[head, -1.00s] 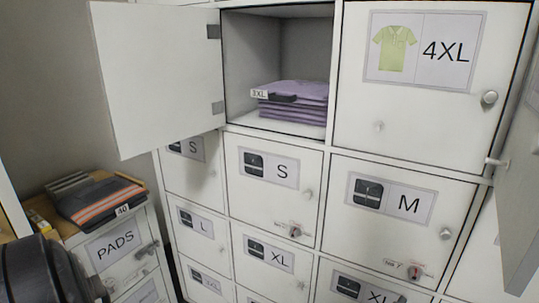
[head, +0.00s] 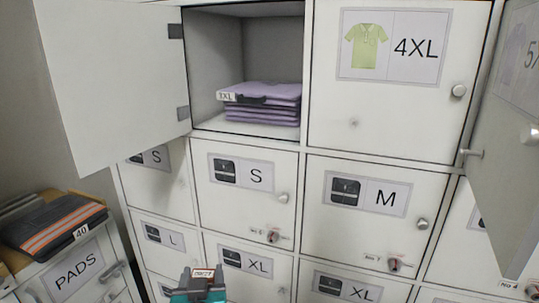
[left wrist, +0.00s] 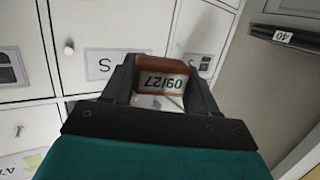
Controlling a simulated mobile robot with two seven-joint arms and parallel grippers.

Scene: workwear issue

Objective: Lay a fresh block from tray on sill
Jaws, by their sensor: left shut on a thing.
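My left gripper (head: 202,277) is at the bottom of the head view, below the open locker compartment. It is shut on a small red-brown block (left wrist: 166,68). In the left wrist view the block sits between the two fingers (left wrist: 163,82), with an upside-down label reading 09/27. In the head view only the block's pale label (head: 203,273) shows clearly. The open compartment has a bare grey floor and front sill (head: 245,129), with a stack of folded purple garments (head: 262,103) marked 3XL on it. No tray is in view. My right gripper is not in view.
The compartment's white door (head: 110,80) stands wide open to the left. Another door (head: 508,150) stands open at the right edge. Closed lockers marked 4XL (head: 400,80), S and M surround the compartment. A PADS cabinet (head: 80,268) with folded dark garments (head: 55,226) stands lower left.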

